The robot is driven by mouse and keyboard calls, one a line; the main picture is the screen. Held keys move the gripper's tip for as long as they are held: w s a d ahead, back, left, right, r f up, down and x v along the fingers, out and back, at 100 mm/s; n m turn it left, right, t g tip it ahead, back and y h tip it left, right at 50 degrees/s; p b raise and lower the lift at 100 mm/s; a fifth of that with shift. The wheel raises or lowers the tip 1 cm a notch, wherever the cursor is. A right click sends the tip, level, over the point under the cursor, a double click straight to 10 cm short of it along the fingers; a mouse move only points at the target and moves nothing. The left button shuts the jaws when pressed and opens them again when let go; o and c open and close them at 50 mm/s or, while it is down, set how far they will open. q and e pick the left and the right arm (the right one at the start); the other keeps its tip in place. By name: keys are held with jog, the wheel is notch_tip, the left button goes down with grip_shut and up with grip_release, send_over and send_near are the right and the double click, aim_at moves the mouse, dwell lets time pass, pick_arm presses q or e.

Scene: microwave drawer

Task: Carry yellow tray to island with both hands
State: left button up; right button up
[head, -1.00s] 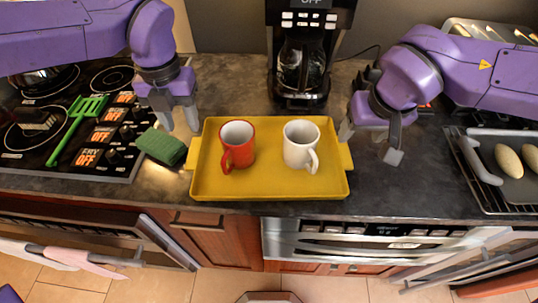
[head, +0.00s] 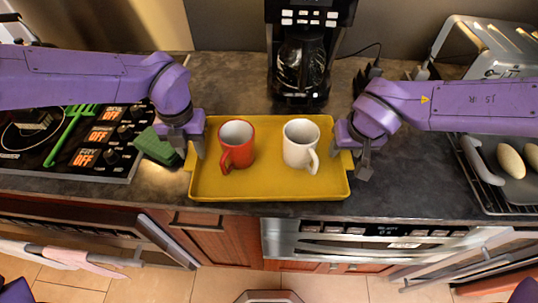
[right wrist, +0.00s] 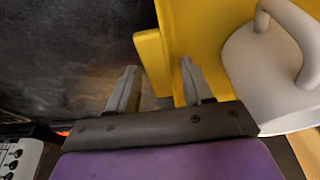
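The yellow tray (head: 270,190) lies flat on the dark counter, carrying a red mug (head: 237,145) and a white mug (head: 300,145), both upright. My left gripper (head: 190,148) is at the tray's left handle, fingers apart and pointing down; the handle is partly hidden. My right gripper (head: 354,163) is at the right handle (head: 346,161). In the right wrist view its open fingers (right wrist: 158,88) stand on either side of the yellow handle (right wrist: 152,62), with a gap visible. The white mug (right wrist: 265,70) also shows there.
A coffee maker (head: 301,60) stands behind the tray. A stove with a green spatula (head: 75,130) is at left. A pan with pale oval items (head: 510,160) is at right.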

pick_arm(q)
grip_shut()
pick_arm(e)
jog(key=c, duration=0.5)
grip_shut()
pick_arm(q)
jog(key=shift+w+r, duration=0.1)
pick_arm(e)
jog(key=shift+w+r, duration=0.1)
